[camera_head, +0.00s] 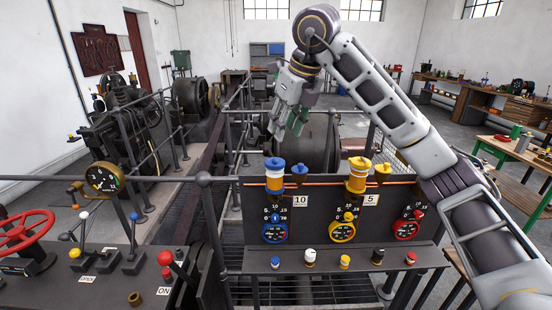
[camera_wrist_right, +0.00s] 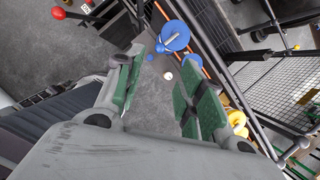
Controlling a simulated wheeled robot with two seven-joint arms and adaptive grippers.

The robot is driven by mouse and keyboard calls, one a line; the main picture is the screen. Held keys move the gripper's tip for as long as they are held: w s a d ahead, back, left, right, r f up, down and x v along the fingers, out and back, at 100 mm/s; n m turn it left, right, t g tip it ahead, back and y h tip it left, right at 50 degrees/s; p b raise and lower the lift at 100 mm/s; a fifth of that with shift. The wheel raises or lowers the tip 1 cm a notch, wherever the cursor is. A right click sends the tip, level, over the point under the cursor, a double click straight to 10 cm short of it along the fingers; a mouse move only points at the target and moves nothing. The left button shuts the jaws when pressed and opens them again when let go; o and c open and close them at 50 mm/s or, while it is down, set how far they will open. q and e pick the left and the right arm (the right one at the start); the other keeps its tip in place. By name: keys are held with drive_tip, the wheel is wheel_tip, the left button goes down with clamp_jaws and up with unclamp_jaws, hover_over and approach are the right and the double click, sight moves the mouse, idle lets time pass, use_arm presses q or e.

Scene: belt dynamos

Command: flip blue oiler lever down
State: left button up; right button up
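The blue oiler (camera_head: 274,176), with a blue cap and an amber glass body, stands upright at the left of the panel top. In the right wrist view its round blue cap (camera_wrist_right: 174,30) is seen from above, with a short pale bar across it that may be the lever. I cannot tell whether the lever is up or down. My right gripper (camera_head: 289,122) hangs above and behind the oiler, pointing down. In its wrist view its green-padded fingers (camera_wrist_right: 165,80) are apart with nothing between them, and the oiler lies beyond their tips. My left gripper is out of view.
A smaller blue cap (camera_head: 299,171) stands right beside the oiler. A yellow oiler (camera_head: 357,176) and yellow cap (camera_head: 383,171) stand farther right. Dials and a shelf of small knobs (camera_head: 310,258) are below. A railing (camera_head: 225,180) runs to the left.

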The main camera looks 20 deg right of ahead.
sight(276, 159)
drive_tip(key=shift+p+x, duration=0.65)
drive_tip(key=shift+x, duration=5.25)
clamp_jaws()
